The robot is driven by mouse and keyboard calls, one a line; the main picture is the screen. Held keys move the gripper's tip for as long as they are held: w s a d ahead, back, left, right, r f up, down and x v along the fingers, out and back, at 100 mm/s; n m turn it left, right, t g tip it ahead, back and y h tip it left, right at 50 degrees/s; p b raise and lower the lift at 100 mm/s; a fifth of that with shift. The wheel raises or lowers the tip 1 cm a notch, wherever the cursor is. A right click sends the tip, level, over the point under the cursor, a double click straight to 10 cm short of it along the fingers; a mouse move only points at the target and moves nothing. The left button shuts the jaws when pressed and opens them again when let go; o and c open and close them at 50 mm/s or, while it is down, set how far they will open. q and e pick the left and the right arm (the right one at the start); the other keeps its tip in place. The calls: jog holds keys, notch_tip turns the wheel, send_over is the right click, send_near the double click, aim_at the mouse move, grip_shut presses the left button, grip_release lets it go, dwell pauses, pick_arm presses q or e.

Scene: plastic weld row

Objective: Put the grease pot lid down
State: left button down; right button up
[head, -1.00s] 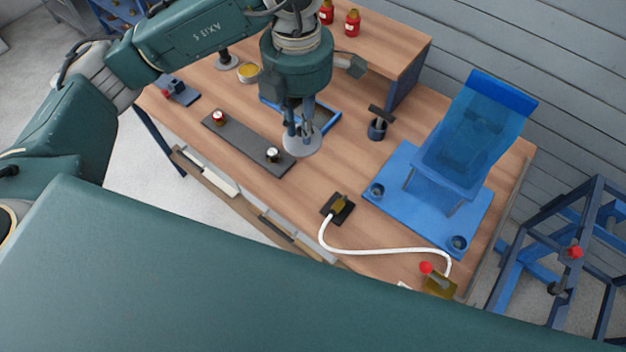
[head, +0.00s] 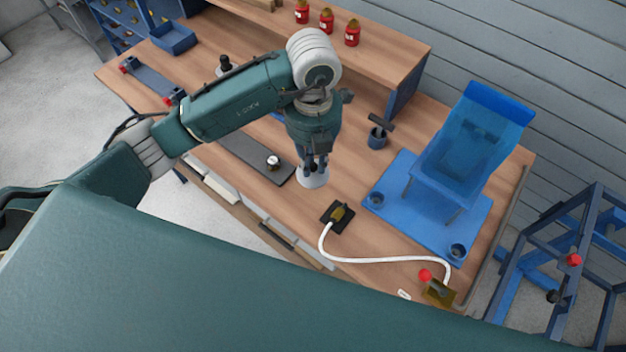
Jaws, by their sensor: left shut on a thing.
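My left gripper (head: 315,166) points down over the middle of the wooden workbench, shut on the grease pot lid. The lid (head: 314,181) is a pale grey-white disc under the fingertips, partly covered by them. I cannot tell whether it touches the bench top or hangs just above it. The open pot with yellow contents is hidden behind my left arm. My right gripper is not in view.
A dark strip with a white-topped knob (head: 273,162) lies left of the lid. A black pad with a brass fitting (head: 338,214) and white hose (head: 385,260) is in front. A blue fixture (head: 455,160) stands right. Bare wood (head: 350,170) lies between.

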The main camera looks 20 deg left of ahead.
aim_at(313, 172)
pick_arm(q)
notch_tip(313, 172, down, 4)
notch_tip(313, 172, down, 4)
jog(key=shift+f+p, duration=0.25)
jog(key=shift+p, duration=0.4)
jog(key=shift+f, duration=0.25)
jog(key=c, duration=1.6)
grip_release()
jog(key=shift+c, duration=0.2)
